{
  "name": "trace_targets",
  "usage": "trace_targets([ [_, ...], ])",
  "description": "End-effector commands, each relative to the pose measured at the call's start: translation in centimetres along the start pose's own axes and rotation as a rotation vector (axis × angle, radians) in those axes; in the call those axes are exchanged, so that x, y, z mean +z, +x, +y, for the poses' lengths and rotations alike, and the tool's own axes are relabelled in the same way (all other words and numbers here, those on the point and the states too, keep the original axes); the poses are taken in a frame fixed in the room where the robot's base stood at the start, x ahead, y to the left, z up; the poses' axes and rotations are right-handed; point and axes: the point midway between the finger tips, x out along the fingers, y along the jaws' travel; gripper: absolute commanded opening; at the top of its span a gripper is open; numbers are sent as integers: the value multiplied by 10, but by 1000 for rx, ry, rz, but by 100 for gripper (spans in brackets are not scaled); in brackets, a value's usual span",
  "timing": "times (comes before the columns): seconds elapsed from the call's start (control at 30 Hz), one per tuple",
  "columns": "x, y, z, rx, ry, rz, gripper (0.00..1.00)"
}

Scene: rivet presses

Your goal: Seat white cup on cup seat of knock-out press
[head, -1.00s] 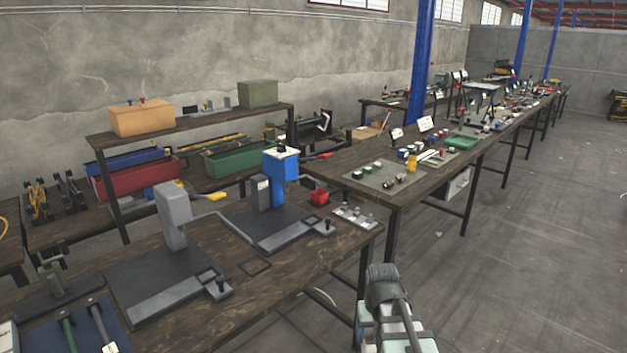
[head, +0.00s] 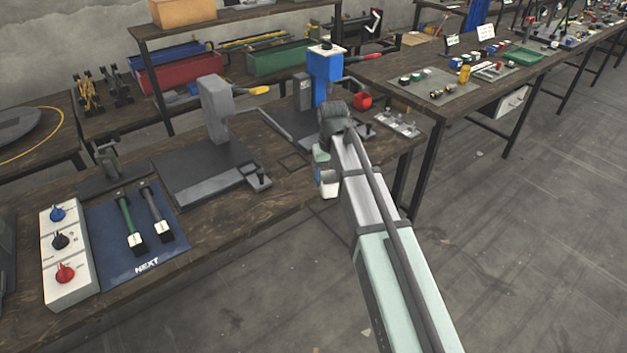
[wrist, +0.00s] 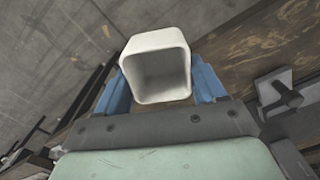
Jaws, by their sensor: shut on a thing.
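My gripper (wrist: 160,88) is shut on the white cup (wrist: 157,65), its blue fingers on either side. The cup is square with rounded corners, and its hollow mouth faces the wrist camera. In the head view the cup (head: 330,188) shows as a small white shape under my gripper (head: 323,172), near the workbench's front edge. A grey press (head: 214,108) with a yellow-tipped handle and a blue press (head: 324,75) with a red-tipped handle stand on the workbench. I cannot tell which is the knock-out press. My arm partly hides the blue press's base.
A grey slide fitting with a knob (head: 259,179) lies at the front of the grey press's base; a similar knobbed fitting (wrist: 277,90) shows in the wrist view. A blue mat (head: 140,240) with two handled tools and a white control box (head: 66,255) are at left. A small plate (head: 398,123) lies right.

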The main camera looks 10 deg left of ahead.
Motion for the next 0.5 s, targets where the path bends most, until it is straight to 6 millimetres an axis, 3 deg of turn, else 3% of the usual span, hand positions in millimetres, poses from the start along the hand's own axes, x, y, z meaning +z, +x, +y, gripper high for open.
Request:
trace_targets([
  [0.03, -27, -12, -12, 0, -26, 2, 40],
  [0.1, -51, -26, -25, 0, -65, 2, 40],
  [0.3, -106, -54, -33, 0, -181, 1, 40],
  [0.4, -116, -56, -33, 0, -261, 0, 40],
  [0.5, -110, -56, -33, 0, -333, 0, 40],
])
